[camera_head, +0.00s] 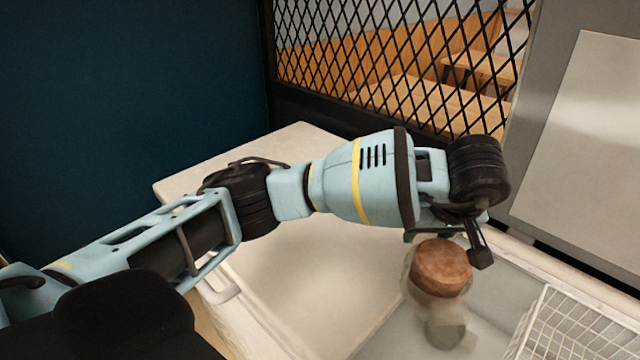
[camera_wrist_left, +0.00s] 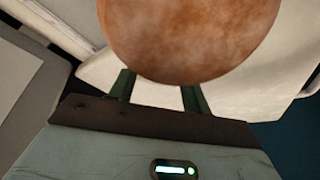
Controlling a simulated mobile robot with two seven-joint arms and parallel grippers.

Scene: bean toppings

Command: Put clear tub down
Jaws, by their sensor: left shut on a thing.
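The clear tub (camera_head: 424,284) shows in the head view at the lower right, see-through, with a round reddish-brown top or filling (camera_head: 442,267). My left gripper (camera_head: 440,233) is shut on the tub at its far upper side, partly hidden behind the wrist. In the left wrist view the brown round surface (camera_wrist_left: 190,35) fills the upper middle, and the two green fingers of the left gripper (camera_wrist_left: 158,90) reach to its near edge. The tub is over the grey sunken area in the head view; whether its bottom touches anything is unclear. My right gripper is not in view.
A white wire basket (camera_head: 575,325) stands at the lower right, close to the tub. A pale counter or lid (camera_head: 300,265) lies left of the tub, with clear room. A black mesh screen (camera_head: 400,60) and a grey panel (camera_head: 590,130) stand behind.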

